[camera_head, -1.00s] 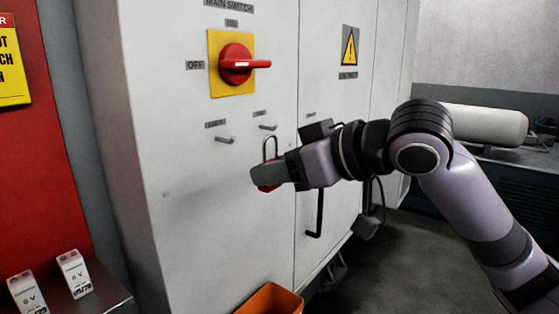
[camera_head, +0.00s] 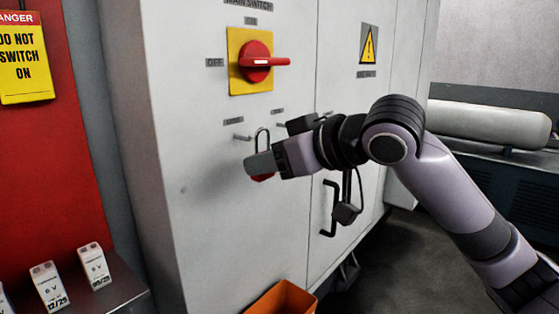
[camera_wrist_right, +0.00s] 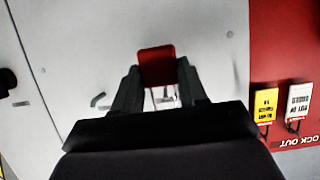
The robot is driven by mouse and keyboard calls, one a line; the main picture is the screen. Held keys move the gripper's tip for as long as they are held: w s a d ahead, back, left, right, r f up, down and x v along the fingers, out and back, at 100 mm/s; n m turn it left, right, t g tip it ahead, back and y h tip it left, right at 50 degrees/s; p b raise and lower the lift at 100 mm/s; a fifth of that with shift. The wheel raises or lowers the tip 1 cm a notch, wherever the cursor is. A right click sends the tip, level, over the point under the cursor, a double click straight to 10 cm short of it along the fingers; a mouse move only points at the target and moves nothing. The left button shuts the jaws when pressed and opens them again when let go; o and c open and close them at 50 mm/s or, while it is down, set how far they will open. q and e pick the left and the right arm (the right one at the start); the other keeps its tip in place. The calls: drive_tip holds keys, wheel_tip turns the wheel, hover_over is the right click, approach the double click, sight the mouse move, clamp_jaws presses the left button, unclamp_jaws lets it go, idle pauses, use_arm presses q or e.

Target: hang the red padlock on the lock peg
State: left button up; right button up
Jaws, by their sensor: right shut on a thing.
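My right gripper (camera_head: 260,165) is shut on the red padlock (camera_head: 263,177) in front of the white cabinet. The fingers hide most of the padlock body in the head view. Its grey shackle (camera_head: 262,138) stands up above the fingers. A left peg (camera_head: 242,137) and a right peg (camera_head: 280,124) stick out of the cabinet, one on each side of the shackle in the picture. Their small labels are too blurred to read. The shackle appears apart from the left peg; depth is hard to tell. The wrist view shows the red padlock (camera_wrist_right: 157,67) between the fingertips. My left gripper is out of view.
A red main switch (camera_head: 257,62) on a yellow plate is above the pegs. A black door handle (camera_head: 330,208) is below right. An orange bin (camera_head: 283,299) stands low in front. White battery-like blocks (camera_head: 49,287) stand on a ledge at left, below the red board (camera_head: 60,150).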

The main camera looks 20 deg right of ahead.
drive_tip(key=shift+r+x, duration=0.15)
drive_tip(key=shift+x, duration=0.95)
drive_tip(key=shift+r+x, duration=0.1)
drive_tip(key=shift+x, duration=1)
drive_tip(key=shift+w+a, duration=0.1)
drive_tip(key=o, duration=1.2)
